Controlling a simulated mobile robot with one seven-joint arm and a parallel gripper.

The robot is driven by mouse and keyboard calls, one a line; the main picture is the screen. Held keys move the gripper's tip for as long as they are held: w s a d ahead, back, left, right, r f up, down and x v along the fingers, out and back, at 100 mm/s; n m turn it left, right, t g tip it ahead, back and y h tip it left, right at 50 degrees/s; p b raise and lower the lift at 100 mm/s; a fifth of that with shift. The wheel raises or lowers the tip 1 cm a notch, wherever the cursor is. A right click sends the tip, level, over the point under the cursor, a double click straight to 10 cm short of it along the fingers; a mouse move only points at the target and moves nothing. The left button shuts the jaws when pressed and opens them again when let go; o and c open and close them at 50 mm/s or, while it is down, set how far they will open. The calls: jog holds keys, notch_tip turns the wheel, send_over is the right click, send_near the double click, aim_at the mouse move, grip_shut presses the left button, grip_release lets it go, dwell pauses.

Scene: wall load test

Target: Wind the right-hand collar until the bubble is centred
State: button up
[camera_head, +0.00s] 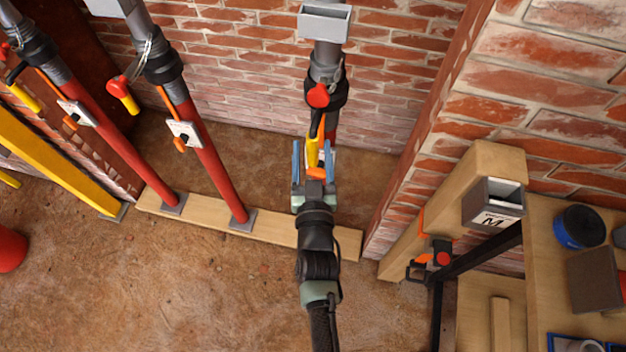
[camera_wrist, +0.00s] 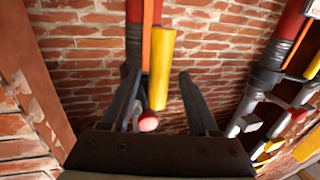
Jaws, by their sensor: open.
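The right-hand collar (camera_head: 326,92) is a dark ring on the grey and red prop by the brick wall. A red-ended bar with a yellow grip (camera_head: 312,150) hangs from it. My gripper (camera_head: 313,150) is open, and the yellow grip appears between its fingers. In the wrist view the yellow grip (camera_wrist: 161,70) shows between the spread fingers (camera_wrist: 160,82), nearer the left one. I cannot tell whether they touch. The red knob (camera_wrist: 148,121) is just below. A white plate (camera_head: 327,157) with an orange part is mostly hidden behind my gripper, and its bubble is not visible.
Two more red props (camera_head: 205,150) with collars and yellow grips stand left on a wooden sole board (camera_head: 275,229). A yellow raking bar (camera_head: 60,160) lies further left. A brick pier and wooden post (camera_head: 450,190) stand right, beside a bench (camera_head: 547,235). The floor in front is mostly clear.

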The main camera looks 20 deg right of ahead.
jog(key=v, duration=0.8)
jog(key=shift+s+b, duration=0.2)
jog(key=shift+b, duration=0.2)
jog(key=w+a+r+n+t+y, duration=0.1)
jog(key=w+a+r+t, duration=0.15)
jog(key=r, duration=0.75)
jog(key=w+a+r+n+t+y, duration=0.1)
jog(key=w+r, duration=0.3)
jog(key=r, duration=0.6)
jog(key=w+a+r+n+t+y, duration=0.15)
jog(key=w+r, duration=0.25)
jog(key=r, duration=0.6)
jog(key=s+a+r+t, duration=0.1)
jog(key=s+r, duration=0.3)
jog(key=r, duration=0.5)
jog(key=s+a+r+t+y, duration=0.1)
jog(key=s+a+r+t, duration=0.1)
jog(key=r, duration=0.8)
jog(key=s+a+r+t+y, duration=0.1)
jog(key=s+a+r+t, duration=0.1)
jog(key=s+r, duration=0.5)
notch_tip(320, 180, up, 3)
jog(key=shift+a+r, duration=0.15)
jog(key=shift+a, duration=0.6)
